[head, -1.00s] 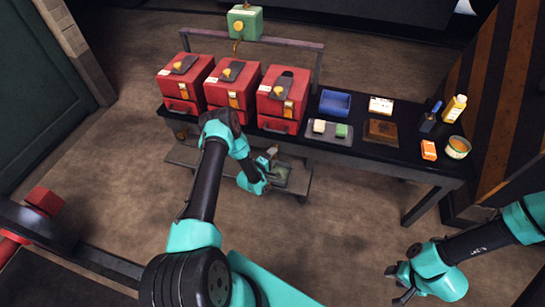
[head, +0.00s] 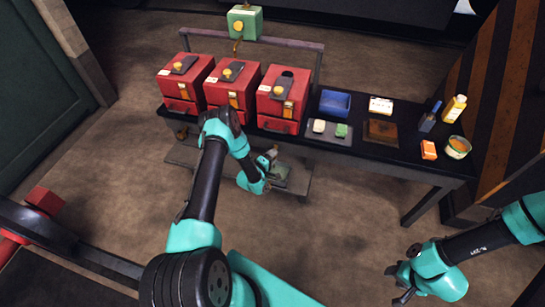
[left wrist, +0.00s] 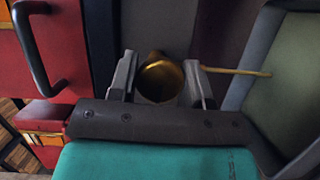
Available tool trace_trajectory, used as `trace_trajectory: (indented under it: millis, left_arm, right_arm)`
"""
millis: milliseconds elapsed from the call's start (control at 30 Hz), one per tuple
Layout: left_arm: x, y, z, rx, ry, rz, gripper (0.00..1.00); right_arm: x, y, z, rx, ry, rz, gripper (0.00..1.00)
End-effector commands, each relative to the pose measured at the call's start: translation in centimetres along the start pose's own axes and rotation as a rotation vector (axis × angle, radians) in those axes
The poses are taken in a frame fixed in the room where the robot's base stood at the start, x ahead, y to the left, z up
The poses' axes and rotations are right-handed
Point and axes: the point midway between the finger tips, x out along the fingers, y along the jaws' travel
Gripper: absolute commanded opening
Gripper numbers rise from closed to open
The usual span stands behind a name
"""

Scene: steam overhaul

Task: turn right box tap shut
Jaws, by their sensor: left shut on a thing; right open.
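My left gripper (head: 272,155) is low at the bench front, below this box. In the left wrist view its jaws (left wrist: 160,80) are shut on a round brass part (left wrist: 160,78), which looks like the box's tap. A thin brass rod (left wrist: 235,71) runs right from there. A red front with a black handle (left wrist: 40,50) is at the left. In the head view the tap is hidden. My right gripper (head: 397,284) is open and empty at lower right.
Two more red boxes (head: 230,84) (head: 184,80) stand to the left. A blue tray (head: 335,103), sponges, bottles and a tin (head: 457,147) are on the bench's right part. A low shelf (head: 295,185) lies under the bench.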

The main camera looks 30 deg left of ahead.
Motion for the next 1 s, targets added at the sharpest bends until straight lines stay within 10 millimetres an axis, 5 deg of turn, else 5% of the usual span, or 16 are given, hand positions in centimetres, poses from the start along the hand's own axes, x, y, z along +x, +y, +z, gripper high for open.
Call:
trace_trajectory:
  millis: [1000]
  left_arm:
    - [0.03,0.06,0.04,0.793,0.0,-0.329,0.21]
  right_arm:
    - [0.0,0.0,0.0,0.0,0.0,0.0,0.43]
